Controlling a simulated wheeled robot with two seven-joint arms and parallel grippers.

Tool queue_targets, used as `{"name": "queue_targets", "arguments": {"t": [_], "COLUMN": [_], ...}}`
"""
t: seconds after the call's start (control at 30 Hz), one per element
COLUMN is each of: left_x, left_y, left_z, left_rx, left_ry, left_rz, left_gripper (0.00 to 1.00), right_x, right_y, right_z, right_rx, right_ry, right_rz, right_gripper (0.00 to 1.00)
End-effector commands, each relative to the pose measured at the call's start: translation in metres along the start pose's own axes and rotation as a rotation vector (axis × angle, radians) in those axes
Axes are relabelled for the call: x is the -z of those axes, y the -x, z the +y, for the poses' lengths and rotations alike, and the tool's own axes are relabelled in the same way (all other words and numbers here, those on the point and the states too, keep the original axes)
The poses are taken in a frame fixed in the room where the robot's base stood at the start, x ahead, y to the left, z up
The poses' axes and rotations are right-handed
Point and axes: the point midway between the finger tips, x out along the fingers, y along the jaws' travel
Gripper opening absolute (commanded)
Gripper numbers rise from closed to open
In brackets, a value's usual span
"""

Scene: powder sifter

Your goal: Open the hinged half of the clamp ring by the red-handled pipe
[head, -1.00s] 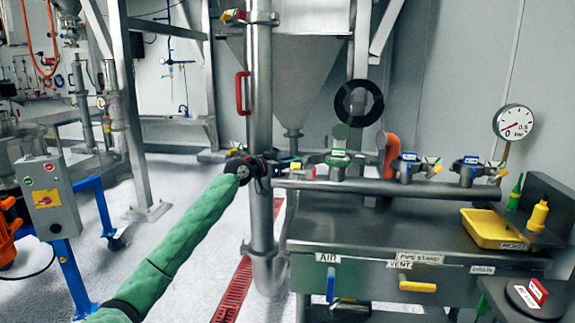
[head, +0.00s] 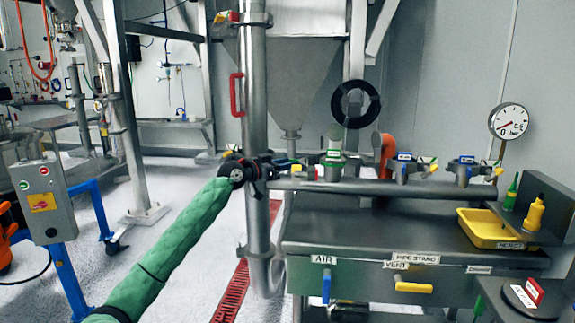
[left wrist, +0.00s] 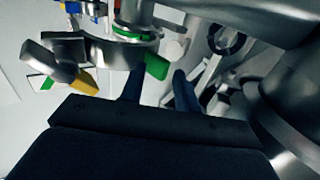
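The red handle (head: 236,95) is on a tall steel pipe (head: 254,60) left of centre in the head view. Just right of that pipe, a steel fitting with a green band (head: 333,158) stands on the horizontal pipe; I take it for the clamp ring. In the left wrist view a green-banded ring (left wrist: 137,35) shows close up, with a green tab (left wrist: 157,67) and a yellow-tipped lever (left wrist: 83,82). My left gripper (head: 288,163) is in front of the tall pipe. Contact is unclear. My right gripper is not in view.
Two blue-banded fittings (head: 404,167) stand farther right on the horizontal pipe (head: 375,187). The steel bench (head: 390,228) below carries a yellow tray (head: 488,229). A pressure gauge (head: 509,121) stands at the right. A black ring (head: 357,104) hangs behind.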

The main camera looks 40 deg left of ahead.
Motion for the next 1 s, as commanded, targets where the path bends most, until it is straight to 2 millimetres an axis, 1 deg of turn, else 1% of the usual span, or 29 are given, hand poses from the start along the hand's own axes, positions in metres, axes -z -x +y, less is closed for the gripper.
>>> {"name": "queue_targets", "arguments": {"t": [0.1,0.3,0.5,0.67,1.0], "left_x": [-0.003,-0.002,-0.001,0.0,0.0], "left_y": [0.017,0.042,0.059,0.064,0.065], "left_z": [-0.002,-0.004,-0.005,-0.006,-0.006], "left_rx": [0.003,0.005,0.006,0.007,0.007], "left_ry": [0.0,0.001,0.001,0.001,0.001], "left_rz": [-0.002,0.0,0.001,0.002,0.002], "left_gripper": [0.32,0.32,0.32,0.32,0.32], "right_x": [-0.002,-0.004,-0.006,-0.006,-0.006], "right_y": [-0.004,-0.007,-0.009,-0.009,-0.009], "right_z": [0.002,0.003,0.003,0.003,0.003], "right_rx": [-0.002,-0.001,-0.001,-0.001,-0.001], "right_ry": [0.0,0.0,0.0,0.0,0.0], "right_rz": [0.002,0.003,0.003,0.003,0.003], "right_gripper": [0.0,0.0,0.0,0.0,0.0]}}
